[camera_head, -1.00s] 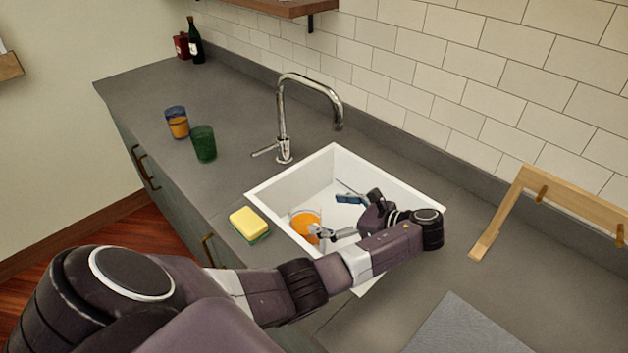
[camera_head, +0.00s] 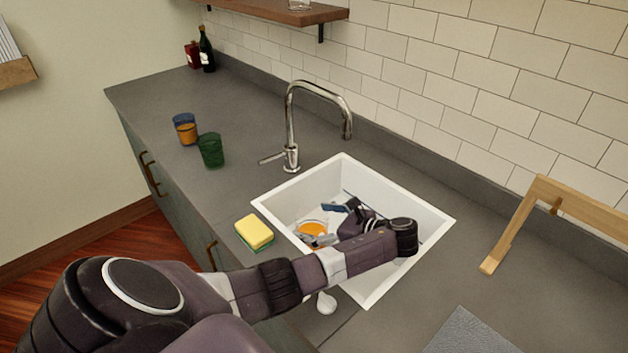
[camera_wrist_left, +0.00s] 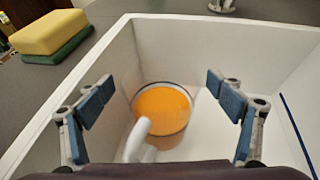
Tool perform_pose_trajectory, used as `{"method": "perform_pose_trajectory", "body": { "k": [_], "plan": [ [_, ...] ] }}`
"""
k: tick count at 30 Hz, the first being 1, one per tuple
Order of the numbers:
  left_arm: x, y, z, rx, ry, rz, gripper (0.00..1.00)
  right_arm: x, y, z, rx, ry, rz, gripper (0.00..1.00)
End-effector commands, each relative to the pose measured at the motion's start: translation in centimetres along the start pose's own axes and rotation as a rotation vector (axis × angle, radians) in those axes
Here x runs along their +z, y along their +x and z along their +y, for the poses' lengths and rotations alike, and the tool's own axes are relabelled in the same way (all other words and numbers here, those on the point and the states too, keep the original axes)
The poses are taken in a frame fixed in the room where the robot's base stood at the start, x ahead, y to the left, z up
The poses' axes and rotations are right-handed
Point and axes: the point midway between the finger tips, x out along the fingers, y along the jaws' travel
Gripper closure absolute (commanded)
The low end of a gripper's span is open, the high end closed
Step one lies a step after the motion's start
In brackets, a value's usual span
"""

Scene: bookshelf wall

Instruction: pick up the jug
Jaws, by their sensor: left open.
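The jug (camera_head: 312,228) is a clear vessel with orange contents, standing inside the white sink. In the left wrist view the jug (camera_wrist_left: 163,112) is upright near a sink corner, with a pale handle pointing toward the camera. My left gripper (camera_head: 326,224) reaches down into the sink and partly covers the jug in the head view. In the left wrist view the left gripper (camera_wrist_left: 162,92) is open, with one blue-padded finger on each side of the jug. Gaps show on both sides. My right gripper is not in view.
The white sink (camera_head: 275,193) has walls close around the gripper. A yellow and green sponge (camera_head: 254,232) lies at its left edge, and a tall faucet (camera_head: 291,130) stands behind. A green cup (camera_head: 211,150), an orange-blue cup (camera_head: 185,129) and a wooden rack (camera_head: 520,220) stand farther off.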

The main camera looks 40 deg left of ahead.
Motion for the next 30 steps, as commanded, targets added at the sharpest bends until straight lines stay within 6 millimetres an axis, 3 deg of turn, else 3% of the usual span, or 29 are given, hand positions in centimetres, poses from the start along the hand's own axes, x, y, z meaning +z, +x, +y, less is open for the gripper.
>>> {"method": "perform_pose_trajectory", "body": {
  "k": [2, 22, 30],
  "plan": [
    [-0.02, -0.02, 0.00, 0.000, 0.000, 0.000, 0.18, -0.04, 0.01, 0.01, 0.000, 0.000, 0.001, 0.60],
    [-0.01, -0.05, 0.00, 0.001, 0.000, 0.000, 0.91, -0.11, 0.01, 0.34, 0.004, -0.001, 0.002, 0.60],
    [0.37, -0.15, -0.10, -0.001, -0.004, -0.003, 0.93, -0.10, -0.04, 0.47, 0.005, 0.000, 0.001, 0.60]
  ]
}}
